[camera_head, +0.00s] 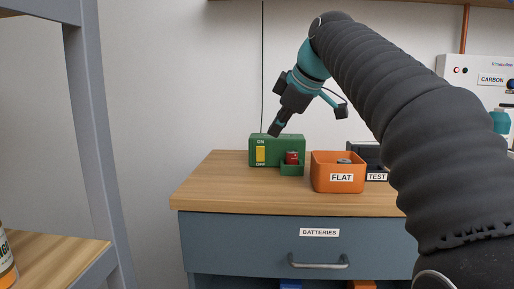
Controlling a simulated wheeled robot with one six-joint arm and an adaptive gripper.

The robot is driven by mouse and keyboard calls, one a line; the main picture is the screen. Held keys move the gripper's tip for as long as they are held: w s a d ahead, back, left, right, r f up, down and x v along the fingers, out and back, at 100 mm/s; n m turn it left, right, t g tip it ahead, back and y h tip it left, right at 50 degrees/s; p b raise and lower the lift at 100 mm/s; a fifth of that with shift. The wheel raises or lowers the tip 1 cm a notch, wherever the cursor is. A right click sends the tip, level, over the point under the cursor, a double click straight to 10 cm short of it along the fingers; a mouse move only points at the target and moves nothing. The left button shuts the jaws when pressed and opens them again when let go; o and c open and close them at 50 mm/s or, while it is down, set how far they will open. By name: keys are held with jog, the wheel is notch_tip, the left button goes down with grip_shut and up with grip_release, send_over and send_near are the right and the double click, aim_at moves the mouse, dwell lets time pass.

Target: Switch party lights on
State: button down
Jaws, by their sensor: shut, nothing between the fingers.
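A green box (280,143) stands on the wooden cabinet top. Its front has a yellow switch (260,154) between the words ON and OFF; I cannot tell which way it is set. A small green holder (292,170) at its right front has a red item (292,157) in it. A thin dark cord (262,75) runs up the wall above the box. My gripper (276,130) is shut and empty, tilted downward at the box's top edge in the picture, right of the switch. I cannot tell whether it touches the box. No party lights are seen.
An orange bin marked FLAT (338,185) stands right of the green box, with a dark TEST device (374,159) behind it. The cabinet (300,235) has a BATTERIES drawer with a handle. A grey shelf frame (95,130) stands at left. The cabinet top's left part is clear.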

aim_at(260, 154)
jog(key=shift+d, duration=0.25)
jog(key=shift+w, duration=0.1)
jog(key=b+x, duration=0.1)
jog(key=x, duration=0.9)
jog(key=shift+a+f, duration=0.1)
jog(key=shift+f, duration=0.05)
jog(key=shift+w+r+p, duration=0.2)
jog(key=shift+w, duration=0.35)
jog(key=shift+w+r+p, duration=0.15)
jog(key=shift+w, duration=1.3)
jog(key=shift+d+r, duration=0.1)
jog(key=shift+d, duration=0.1)
